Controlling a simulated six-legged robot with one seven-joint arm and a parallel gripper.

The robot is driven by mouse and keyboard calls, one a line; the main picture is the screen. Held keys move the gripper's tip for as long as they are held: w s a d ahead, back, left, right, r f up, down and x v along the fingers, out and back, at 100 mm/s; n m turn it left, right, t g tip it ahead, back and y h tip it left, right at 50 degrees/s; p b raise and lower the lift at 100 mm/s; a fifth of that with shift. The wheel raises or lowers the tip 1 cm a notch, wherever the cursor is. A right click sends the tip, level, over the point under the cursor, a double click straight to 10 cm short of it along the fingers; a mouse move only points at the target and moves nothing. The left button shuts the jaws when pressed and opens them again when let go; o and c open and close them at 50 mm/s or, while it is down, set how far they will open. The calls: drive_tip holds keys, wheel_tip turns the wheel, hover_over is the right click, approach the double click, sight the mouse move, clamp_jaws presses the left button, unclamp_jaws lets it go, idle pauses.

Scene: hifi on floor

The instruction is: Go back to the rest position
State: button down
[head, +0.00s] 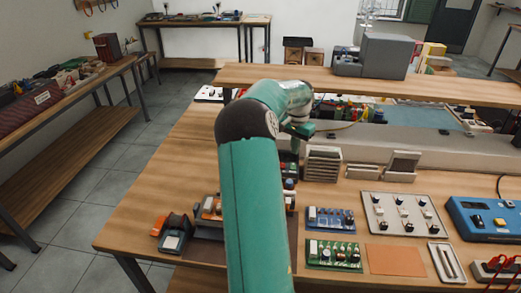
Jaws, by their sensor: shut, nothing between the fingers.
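My green arm rises from the bottom centre and bends at a dark joint over the wooden workbench (150,215). Its far end reaches away from me above the bench. My gripper (299,131) shows small at that far end, beyond the bend, in front of the bench's back part. It is shut and holds nothing. My own arm hides part of it and part of the bench behind it.
Blue (331,219) and green (333,254) circuit boards, a switch panel (402,216), a blue instrument (487,217) and an orange-black device (172,236) lie on the bench. A raised shelf (440,89) runs behind. A side bench (60,90) stands left, with clear tiled floor (110,165) between.

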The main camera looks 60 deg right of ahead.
drive_tip(key=w+a+r+n+t, duration=0.1)
drive_tip(key=w+a+r+n, duration=0.25)
drive_tip(key=a, duration=0.65)
drive_tip(key=w+a+r+n+t, duration=0.15)
drive_tip(key=w+a+r, duration=0.3)
drive_tip(key=a, duration=0.45)
drive_tip(key=w+a+r+n+t, duration=0.1)
drive_tip(key=w+a+r+n, duration=0.25)
drive_tip(key=a, duration=0.65)
drive_tip(key=s+a+n, duration=0.3)
drive_tip(key=s+a, duration=0.1)
drive_tip(key=a, duration=0.5)
drive_tip(key=s+a+r+n+t, duration=0.1)
drive_tip(key=s+a+n, duration=0.2)
drive_tip(key=a, duration=0.7)
drive_tip(key=s+a+n+t, duration=0.1)
drive_tip(key=s+a+n, duration=0.3)
drive_tip(key=a, duration=0.5)
drive_tip(key=shift+s+a+r, duration=0.15)
drive_tip(key=shift+s+a, duration=0.25)
drive_tip(key=shift+s, duration=0.15)
